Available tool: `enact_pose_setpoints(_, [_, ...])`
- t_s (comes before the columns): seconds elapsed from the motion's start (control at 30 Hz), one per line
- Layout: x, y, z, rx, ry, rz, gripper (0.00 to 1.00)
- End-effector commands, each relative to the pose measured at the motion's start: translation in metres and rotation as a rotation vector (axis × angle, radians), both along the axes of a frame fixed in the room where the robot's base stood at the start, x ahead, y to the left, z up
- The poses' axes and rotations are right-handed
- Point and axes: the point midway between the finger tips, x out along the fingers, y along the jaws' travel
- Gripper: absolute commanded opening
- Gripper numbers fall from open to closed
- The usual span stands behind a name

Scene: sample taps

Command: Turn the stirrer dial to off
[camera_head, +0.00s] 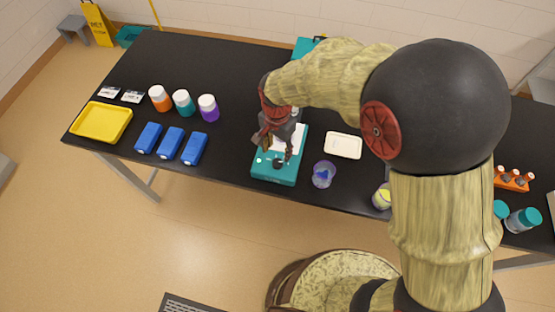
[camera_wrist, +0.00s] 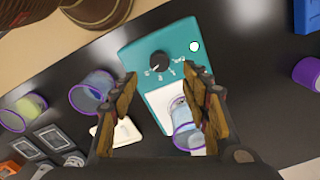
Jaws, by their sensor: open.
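The teal stirrer (camera_head: 262,176) stands near the front edge of the black table, and it fills the middle of the wrist view (camera_wrist: 190,48). Its round black dial (camera_wrist: 160,62) sits on the front part, with small marks around it; in the head view the dial (camera_head: 278,163) is just below my gripper. A clear container with a purple rim (camera_wrist: 184,125) stands on the stirrer's white plate (camera_wrist: 160,100). My gripper (camera_head: 275,145) is above the stirrer; in the wrist view its two fingers (camera_wrist: 168,90) are apart with nothing gripped between them. I cannot read the dial's setting.
A cup with blue contents (camera_head: 323,174) stands right of the stirrer, with a white tray (camera_head: 344,146) behind it. Blue boxes (camera_head: 171,143), lidded jars (camera_head: 183,102) and a yellow tray (camera_head: 102,122) are at left. A yellow-filled cup (camera_head: 382,197) is at right.

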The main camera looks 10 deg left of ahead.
Motion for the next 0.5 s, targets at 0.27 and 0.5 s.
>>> enact_pose_setpoints(0.27, [-0.001, -0.001, -0.029, -0.001, 0.002, -0.018, 0.47])
enact_pose_setpoints(0.5, [0.0, -0.001, -0.064, 0.0, 0.001, -0.016, 0.47])
